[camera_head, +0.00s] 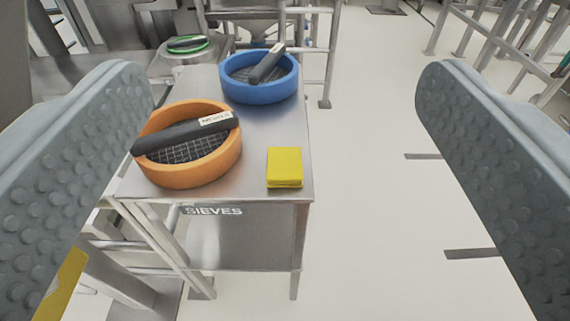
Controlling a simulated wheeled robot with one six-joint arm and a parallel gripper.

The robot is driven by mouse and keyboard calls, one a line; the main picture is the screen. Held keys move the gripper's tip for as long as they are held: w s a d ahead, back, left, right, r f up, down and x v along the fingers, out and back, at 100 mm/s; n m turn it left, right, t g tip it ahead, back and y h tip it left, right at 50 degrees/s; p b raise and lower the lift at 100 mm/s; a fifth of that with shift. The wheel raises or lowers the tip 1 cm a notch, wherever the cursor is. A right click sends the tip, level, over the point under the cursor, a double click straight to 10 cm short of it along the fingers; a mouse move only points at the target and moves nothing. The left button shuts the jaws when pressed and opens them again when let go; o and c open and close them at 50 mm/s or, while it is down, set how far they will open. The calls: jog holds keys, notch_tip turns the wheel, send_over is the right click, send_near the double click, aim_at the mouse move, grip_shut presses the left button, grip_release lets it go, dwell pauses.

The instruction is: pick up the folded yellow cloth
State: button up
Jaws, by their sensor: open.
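The folded yellow cloth (285,168) lies flat near the front right corner of a steel table (240,135). It is a small, thick square. My gripper (285,85) is open, with its two grey dimpled fingers wide apart at the left and right of the view. Nothing is between the fingers at close range. The cloth shows between them, farther off and apart from both.
An orange sieve (190,178) with a dark labelled bar across it stands left of the cloth. A blue sieve (260,93) stands behind. A sign (212,211) reads "SIEVES". Metal frames stand at the back. The floor (370,200) right of the table is clear.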

jog(key=shift+o, duration=0.5)
jog(key=g, duration=1.6)
send_over(284, 161)
jog(key=s, duration=0.3)
notch_tip(284, 161, down, 13)
jog(key=w+f, duration=0.1)
jog(key=f, duration=0.4)
jog(key=w+f, duration=0.1)
jog(key=f, duration=1.1)
jog(key=shift+w+f, duration=0.2)
jog(key=shift+w, duration=0.2)
jog(key=shift+c, duration=0.5)
jog(key=c, duration=1)
